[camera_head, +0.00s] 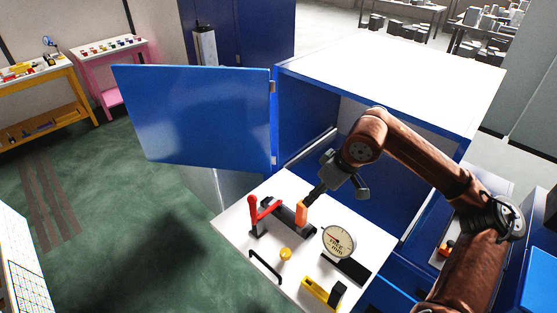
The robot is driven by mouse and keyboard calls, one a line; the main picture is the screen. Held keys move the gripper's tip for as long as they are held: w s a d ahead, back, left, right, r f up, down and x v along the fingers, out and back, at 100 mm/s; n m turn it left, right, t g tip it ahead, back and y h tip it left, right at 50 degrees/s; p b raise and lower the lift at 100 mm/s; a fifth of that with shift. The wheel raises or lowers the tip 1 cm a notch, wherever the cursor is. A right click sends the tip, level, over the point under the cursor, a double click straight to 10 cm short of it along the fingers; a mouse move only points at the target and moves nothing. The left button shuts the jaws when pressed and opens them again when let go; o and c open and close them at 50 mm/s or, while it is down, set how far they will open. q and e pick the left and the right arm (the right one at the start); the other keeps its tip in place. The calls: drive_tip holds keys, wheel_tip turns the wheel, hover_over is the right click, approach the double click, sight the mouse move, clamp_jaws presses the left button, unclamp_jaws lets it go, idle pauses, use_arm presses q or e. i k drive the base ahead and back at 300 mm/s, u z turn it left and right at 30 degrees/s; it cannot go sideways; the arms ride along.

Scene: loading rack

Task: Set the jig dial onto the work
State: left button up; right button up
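The dial (338,240), a round cream-faced gauge, stands upright on the white work surface (232,222), with a dark block (346,268) beside its lower edge. An orange upright piece (301,214) stands to its left, by a grey bar with a red lever clamp (254,214). My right gripper (307,200) reaches down from the right, its narrow dark fingers at the top of the orange piece. I cannot tell whether they grip it or only touch or overlap it. My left gripper is not in view.
A blue cabinet (400,75) with its door (195,115) swung open to the left stands behind the work surface. A yellow knob (285,254), a black handle (264,265) and a yellow-and-black piece (320,291) occupy the front. Green floor at left is open.

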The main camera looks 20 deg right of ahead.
sight(339, 241)
drive_tip(key=k, duration=2)
